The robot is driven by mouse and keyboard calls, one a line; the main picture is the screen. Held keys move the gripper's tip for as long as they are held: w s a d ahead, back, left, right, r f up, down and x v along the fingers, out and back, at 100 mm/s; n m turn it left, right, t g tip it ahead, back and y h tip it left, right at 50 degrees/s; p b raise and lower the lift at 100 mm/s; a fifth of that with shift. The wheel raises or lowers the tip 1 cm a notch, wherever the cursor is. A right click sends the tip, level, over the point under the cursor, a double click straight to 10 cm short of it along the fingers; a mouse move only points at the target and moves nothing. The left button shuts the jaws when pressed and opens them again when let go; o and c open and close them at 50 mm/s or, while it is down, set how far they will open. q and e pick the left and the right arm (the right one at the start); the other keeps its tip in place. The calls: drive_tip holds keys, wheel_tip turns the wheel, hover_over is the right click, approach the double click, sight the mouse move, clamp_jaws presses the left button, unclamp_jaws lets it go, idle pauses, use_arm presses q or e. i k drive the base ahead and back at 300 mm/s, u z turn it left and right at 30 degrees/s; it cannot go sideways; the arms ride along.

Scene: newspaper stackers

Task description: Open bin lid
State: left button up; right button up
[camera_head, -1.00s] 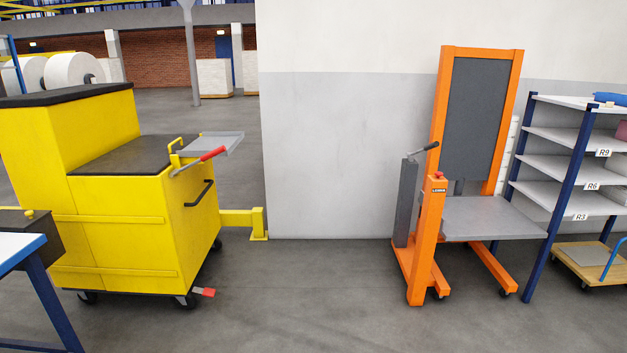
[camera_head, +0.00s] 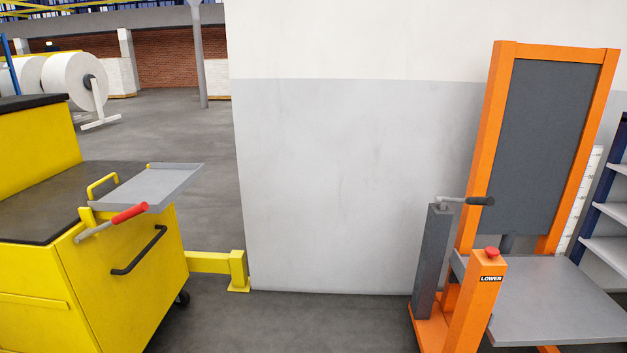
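No bin is clearly recognisable in view. Neither of my grippers shows in the head view.
An orange lift (camera_head: 480,150) with a grey platform (camera_head: 555,300) and a red button (camera_head: 492,251) stands at the right. A grey and white wall (camera_head: 330,180) fills the middle. A yellow floor barrier (camera_head: 215,263) is beside the cabinet. Floor between cabinet and lift is clear.

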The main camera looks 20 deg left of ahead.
sight(37, 214)
drive_tip(key=u, duration=0.25)
drive_tip(key=i, duration=2)
drive_tip(key=u, duration=1.55)
drive_tip(key=i, duration=1.05)
drive_tip(key=u, duration=1.2)
